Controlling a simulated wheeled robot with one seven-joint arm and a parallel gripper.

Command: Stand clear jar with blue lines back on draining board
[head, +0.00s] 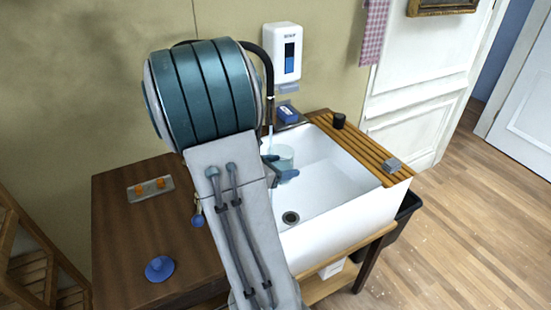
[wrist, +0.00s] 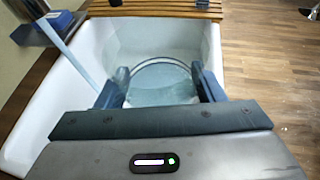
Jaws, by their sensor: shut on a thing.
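The clear jar (head: 285,155) is held over the white sink basin, near the tap. In the wrist view the jar (wrist: 160,78) shows as a round clear rim between the two blue fingers. My gripper (head: 280,166) is shut on it; both fingers also show in the wrist view (wrist: 161,88). I cannot make out blue lines on the jar. The wooden slatted draining board (head: 362,149) lies across the right side of the sink, apart from the jar. It also shows at the top of the wrist view (wrist: 150,7).
A dark cup (head: 339,121) and a grey block (head: 392,165) sit on the draining board, with bare slats between. The black tap (head: 269,80) rises left of the jar, with a water stream (wrist: 68,52). A blue box (head: 288,113) sits behind the basin.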

